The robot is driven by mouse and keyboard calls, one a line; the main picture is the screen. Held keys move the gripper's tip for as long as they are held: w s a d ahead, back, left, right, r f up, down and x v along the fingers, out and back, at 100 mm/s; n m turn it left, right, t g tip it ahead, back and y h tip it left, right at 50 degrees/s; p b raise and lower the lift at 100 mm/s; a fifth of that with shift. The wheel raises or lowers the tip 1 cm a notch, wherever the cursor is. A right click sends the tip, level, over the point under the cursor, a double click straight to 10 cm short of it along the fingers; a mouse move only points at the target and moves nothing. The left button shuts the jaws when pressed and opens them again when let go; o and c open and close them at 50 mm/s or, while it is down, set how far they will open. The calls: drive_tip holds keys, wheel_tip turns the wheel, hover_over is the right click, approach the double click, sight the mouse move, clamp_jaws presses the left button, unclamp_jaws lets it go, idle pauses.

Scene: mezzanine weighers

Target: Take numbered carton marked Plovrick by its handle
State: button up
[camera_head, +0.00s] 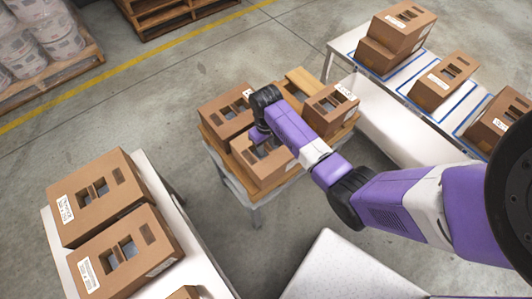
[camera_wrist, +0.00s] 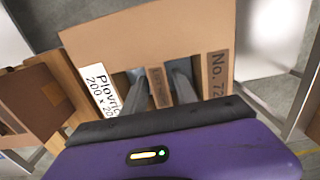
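The Plovrick carton (camera_wrist: 195,40) is brown cardboard with a white label reading Plovrick and a "No. 72" mark, partly cut off by my gripper. In the head view it seems to be the near carton (camera_head: 272,172) on the small middle table. Its top has two cut-outs with a cardboard strip, the handle (camera_wrist: 158,88), between them. My gripper (camera_wrist: 160,75) is over this carton, with one finger at each cut-out on either side of the strip. I cannot tell whether the fingers press on it. In the head view my gripper (camera_head: 262,132) hides part of the carton.
Other cartons stand close by on the same table: one behind left (camera_head: 226,115), one at right (camera_head: 330,108). More cartons stand on the left table (camera_head: 205,275) and the right table (camera_head: 375,85). Loaded pallets (camera_head: 60,75) are at the back left. Floor between is clear.

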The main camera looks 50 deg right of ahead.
clamp_jaws()
drive_tip(key=shift+r, duration=0.1)
idle(1.1)
